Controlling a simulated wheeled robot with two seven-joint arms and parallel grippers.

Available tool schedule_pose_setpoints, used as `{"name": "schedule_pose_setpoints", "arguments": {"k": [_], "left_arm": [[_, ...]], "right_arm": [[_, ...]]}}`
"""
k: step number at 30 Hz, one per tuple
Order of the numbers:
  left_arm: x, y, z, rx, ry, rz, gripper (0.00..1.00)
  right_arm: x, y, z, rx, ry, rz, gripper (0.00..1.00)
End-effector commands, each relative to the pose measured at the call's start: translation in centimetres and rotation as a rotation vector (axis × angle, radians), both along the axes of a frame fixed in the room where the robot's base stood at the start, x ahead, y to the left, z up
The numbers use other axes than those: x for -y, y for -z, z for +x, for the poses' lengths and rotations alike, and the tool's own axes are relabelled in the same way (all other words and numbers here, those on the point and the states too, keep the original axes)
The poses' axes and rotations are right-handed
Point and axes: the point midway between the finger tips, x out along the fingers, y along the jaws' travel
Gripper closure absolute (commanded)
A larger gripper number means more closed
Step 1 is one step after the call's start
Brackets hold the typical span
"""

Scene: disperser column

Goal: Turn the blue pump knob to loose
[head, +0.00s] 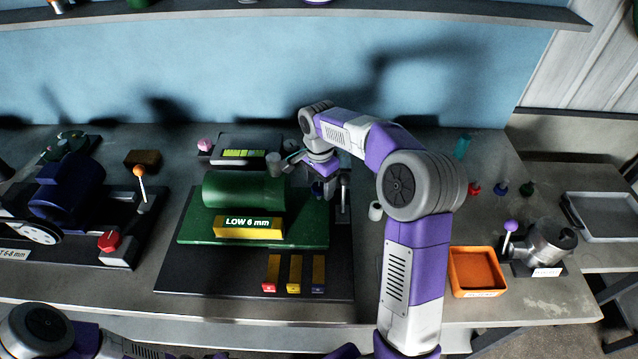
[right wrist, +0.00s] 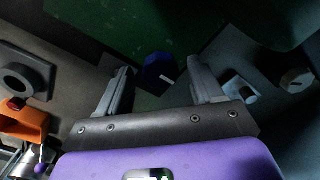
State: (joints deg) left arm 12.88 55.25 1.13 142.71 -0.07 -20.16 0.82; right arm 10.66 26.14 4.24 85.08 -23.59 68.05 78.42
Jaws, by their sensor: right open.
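The blue pump knob (head: 317,188) sits at the right end of the green pump unit, partly hidden under my right gripper (head: 316,173) in the head view. In the right wrist view the dark blue knob (right wrist: 158,70) shows between the two fingertips, with a small pale mark on its face. My right gripper is open and points down at it, one finger on each side. I cannot tell whether either finger touches the knob. The green cylinder (head: 243,190) lies on a green base with a yellow "LOW 6 mm" label (head: 249,227). My left gripper is not visible.
A lever (head: 343,190) stands close to the right of the knob. A blue motor unit (head: 66,190) with a red knob (head: 108,241) is at left. An orange tray (head: 476,271) and a metal device (head: 545,243) with a purple-topped lever are at right.

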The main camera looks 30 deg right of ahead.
Motion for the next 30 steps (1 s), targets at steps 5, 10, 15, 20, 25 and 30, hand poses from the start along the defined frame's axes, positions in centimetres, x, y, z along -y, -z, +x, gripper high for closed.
{"name": "schedule_pose_setpoints", "arguments": {"k": [5, 10, 15, 20, 25, 30], "left_arm": [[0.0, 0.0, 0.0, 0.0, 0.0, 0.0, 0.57], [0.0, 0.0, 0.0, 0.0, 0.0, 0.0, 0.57], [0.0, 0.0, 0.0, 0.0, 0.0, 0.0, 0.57], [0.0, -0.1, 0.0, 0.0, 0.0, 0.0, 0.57], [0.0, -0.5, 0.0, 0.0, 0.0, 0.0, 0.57], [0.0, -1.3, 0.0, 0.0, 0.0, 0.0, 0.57]], "right_arm": [[0.0, 0.0, 0.0, 0.0, 0.0, 0.0, 0.4], [0.0, 0.0, 0.0, -0.001, 0.0, 0.0, 0.66], [0.0, 0.0, 0.0, -0.001, 0.0, 0.0, 0.89], [0.0, 0.0, 0.0, -0.001, -0.008, 0.001, 0.89], [-0.1, -0.1, 0.0, -0.003, -0.055, 0.0, 0.89], [-0.1, -0.2, 0.0, -0.003, -0.155, 0.001, 0.89]]}}
